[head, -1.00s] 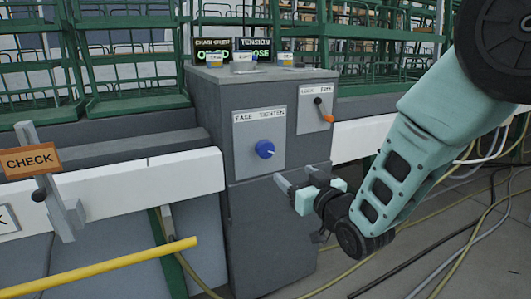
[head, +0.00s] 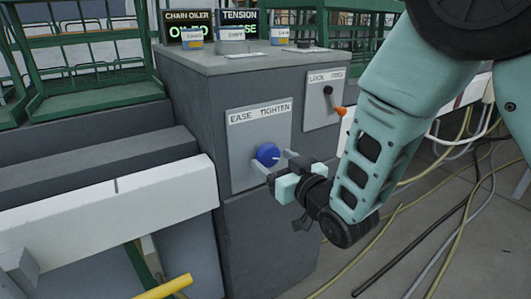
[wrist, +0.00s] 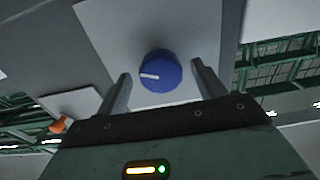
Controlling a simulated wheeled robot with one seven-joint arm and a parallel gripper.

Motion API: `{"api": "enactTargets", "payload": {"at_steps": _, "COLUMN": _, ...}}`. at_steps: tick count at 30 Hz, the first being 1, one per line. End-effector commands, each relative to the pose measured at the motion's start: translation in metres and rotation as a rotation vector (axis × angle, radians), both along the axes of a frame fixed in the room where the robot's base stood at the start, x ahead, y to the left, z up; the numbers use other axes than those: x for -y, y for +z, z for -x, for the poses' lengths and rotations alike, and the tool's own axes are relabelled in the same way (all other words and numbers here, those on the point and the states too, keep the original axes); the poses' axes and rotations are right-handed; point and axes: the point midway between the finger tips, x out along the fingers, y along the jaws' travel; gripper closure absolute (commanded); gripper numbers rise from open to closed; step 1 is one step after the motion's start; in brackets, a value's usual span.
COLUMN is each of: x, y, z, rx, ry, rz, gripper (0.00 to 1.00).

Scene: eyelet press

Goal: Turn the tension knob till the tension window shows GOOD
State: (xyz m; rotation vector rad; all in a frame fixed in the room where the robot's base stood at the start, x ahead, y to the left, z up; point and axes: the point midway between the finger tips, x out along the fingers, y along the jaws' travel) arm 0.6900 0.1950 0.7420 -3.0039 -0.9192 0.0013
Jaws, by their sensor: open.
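The blue tension knob (head: 267,155) sits on a light plate labelled EASE and TIGHTEN on the grey cabinet's front. My gripper (head: 277,162) is open at the knob. In the wrist view the knob (wrist: 160,72) lies between the two spread fingers (wrist: 161,70), with a gap on each side. Its white pointer line points left in that view. The tension window (head: 239,24) on the cabinet top is black; its green word ends in "SE", and the start is hidden by a small tin.
A lock lever with an orange tip (head: 340,110) is on a plate right of the knob. A chain oiler window (head: 187,28) stands beside the tension window. A white rail (head: 110,205) runs left, with a yellow bar (head: 165,288) below. Cables lie on the floor at right.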

Motion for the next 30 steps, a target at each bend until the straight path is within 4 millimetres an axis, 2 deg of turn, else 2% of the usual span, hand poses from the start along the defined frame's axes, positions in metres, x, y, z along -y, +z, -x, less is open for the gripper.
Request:
{"api": "enactTargets", "payload": {"at_steps": 11, "x": 0.0008, "y": 0.0001, "z": 0.0017, "rx": 0.000, "ry": 0.000, "rz": 0.000, "gripper": 0.31}}
{"api": "enactTargets", "payload": {"at_steps": 16, "x": 0.0007, "y": 0.0001, "z": 0.0016, "rx": 0.000, "ry": 0.000, "rz": 0.000, "gripper": 0.75}}
{"api": "enactTargets", "payload": {"at_steps": 30, "x": 0.0009, "y": -0.0008, "z": 0.0013, "rx": -0.050, "ry": -0.001, "rz": -0.078, "gripper": 0.75}}
